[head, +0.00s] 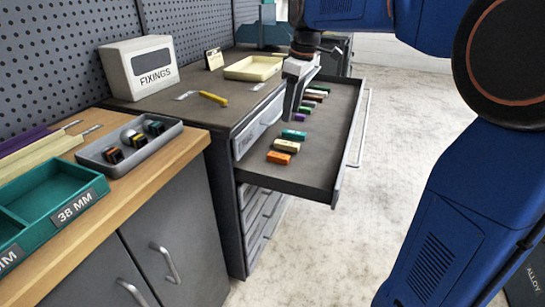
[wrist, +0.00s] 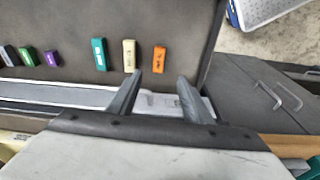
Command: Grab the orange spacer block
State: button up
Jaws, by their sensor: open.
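The orange spacer block (head: 278,158) lies in the open drawer, the nearest of its row in the head view. In the wrist view the orange block (wrist: 159,61) appears just beyond my fingertips, lined up with the gap between them. My gripper (head: 289,117) is open and empty, above the drawer's left side in the head view. Its two fingers also show in the wrist view (wrist: 160,79). A cream block (head: 286,145) and a teal block (head: 293,134) lie beside the orange one, a little apart.
The drawer (head: 318,177) also holds several coloured blocks farther back. The cabinet top carries a cream tray (head: 254,68), a yellow tool (head: 213,98) and a FIXINGS box (head: 139,68). A grey tray (head: 166,137) and a teal bin (head: 52,204) stand on the wooden bench. Floor right of the drawer is clear.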

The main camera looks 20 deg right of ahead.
jog(key=w, duration=0.2)
send_over(279, 155)
jog(key=f, duration=0.7)
jog(key=d+f, duration=0.1)
jog(key=f, duration=0.3)
jog(key=shift+f, duration=0.25)
jog(key=shift+a+f, duration=0.25)
jog(key=shift+f, duration=1.2)
jog(key=shift+a+f, duration=0.2)
jog(key=shift+f, duration=1.2)
grip_shut()
